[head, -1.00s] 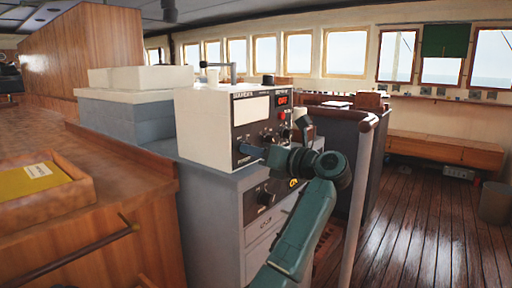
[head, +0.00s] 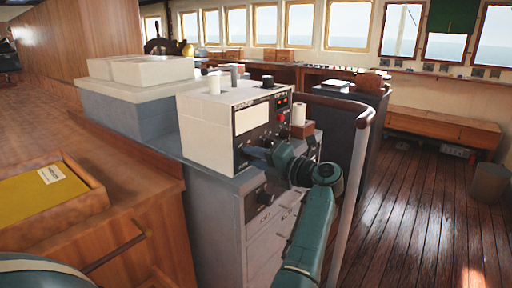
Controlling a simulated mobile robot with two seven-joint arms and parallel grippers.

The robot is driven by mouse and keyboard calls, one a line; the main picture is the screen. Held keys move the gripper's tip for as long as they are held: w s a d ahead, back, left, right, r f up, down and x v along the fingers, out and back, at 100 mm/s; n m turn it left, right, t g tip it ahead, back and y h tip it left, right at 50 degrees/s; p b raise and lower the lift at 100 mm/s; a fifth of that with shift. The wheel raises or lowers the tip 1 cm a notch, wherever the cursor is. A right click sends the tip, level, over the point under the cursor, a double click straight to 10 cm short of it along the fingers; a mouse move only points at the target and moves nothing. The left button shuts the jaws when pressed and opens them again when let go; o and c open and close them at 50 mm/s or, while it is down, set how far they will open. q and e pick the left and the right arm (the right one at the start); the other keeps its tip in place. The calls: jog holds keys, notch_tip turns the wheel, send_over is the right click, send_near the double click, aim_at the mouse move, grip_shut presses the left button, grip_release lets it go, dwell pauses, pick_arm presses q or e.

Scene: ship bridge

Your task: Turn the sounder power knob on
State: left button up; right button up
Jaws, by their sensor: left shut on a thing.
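The sounder is a white box (head: 208,136) with a dark front panel, standing on a grey cabinet. The panel has a pale screen (head: 251,115), a small display with red marks (head: 282,100) and several dark knobs. My left gripper (head: 250,152) is at the lower left of the panel, shut on a knob there that I take to be the power knob. The fingers and wrist hide this knob and part of the lower panel, so its setting cannot be read. My right gripper is not in view.
A pale handrail post (head: 350,205) stands close to the right of my left arm. A wooden counter with a yellow folder (head: 40,188) is at left. The plank floor (head: 420,220) at right is open.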

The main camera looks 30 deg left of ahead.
pick_arm(q)
jog(key=shift+m+p, duration=0.55)
jog(key=shift+m, duration=0.15)
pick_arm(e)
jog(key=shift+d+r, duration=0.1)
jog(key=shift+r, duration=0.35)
pick_arm(q)
jog(key=o, duration=1)
jog(key=shift+d, duration=0.15)
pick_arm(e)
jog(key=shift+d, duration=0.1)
